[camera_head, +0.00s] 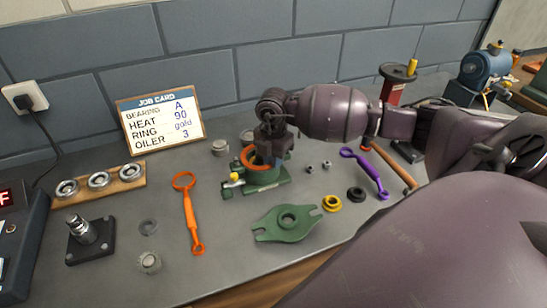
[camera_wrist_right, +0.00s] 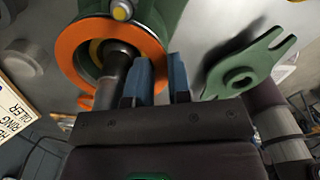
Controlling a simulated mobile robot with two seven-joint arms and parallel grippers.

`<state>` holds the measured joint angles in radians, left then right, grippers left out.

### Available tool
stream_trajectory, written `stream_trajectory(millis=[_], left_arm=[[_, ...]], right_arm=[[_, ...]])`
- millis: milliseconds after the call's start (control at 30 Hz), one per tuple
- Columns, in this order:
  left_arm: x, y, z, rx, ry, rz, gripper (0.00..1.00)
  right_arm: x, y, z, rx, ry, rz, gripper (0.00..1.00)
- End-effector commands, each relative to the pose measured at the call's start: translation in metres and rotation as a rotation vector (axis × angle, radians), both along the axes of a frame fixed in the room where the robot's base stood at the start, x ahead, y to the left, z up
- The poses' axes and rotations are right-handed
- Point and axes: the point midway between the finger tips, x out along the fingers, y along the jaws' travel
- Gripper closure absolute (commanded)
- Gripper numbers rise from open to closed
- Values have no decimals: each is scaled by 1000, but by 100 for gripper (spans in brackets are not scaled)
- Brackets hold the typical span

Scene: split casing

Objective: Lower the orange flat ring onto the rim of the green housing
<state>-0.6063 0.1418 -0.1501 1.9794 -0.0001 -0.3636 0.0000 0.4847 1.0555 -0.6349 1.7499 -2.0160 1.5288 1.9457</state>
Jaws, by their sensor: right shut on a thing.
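The green housing (camera_head: 264,183) stands on the bench near the middle in the head view; it also shows behind the ring in the right wrist view (camera_wrist_right: 170,22). The orange flat ring (camera_head: 248,161) lies over the housing's top; in the right wrist view (camera_wrist_right: 70,48) it encircles a dark shaft. I cannot tell whether it touches the rim or is just above it. My right gripper (camera_head: 268,152) points down over the housing, with its blue fingers (camera_wrist_right: 163,78) shut on the ring's edge. The gripper hides part of the ring and rim. My left gripper is not in view.
A green cover plate (camera_head: 273,230) lies in front of the housing, with a yellow ring (camera_head: 332,203) and black ring (camera_head: 356,194) to its right. An orange wrench (camera_head: 189,215) lies left and a purple one (camera_head: 371,174) right. A job card (camera_head: 160,115) stands behind.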

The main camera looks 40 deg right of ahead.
Motion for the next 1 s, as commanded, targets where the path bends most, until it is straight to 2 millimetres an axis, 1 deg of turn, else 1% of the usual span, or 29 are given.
stream_trajectory(millis=[167,200,367,1000], left_arm=[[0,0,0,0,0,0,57],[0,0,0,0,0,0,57],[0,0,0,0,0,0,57],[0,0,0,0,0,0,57]], right_arm=[[0,0,-2,0,0,0,100],[0,0,-2,0,0,0,77],[0,0,-2,0,0,0,52],[0,0,-2,0,-2,0,52]])
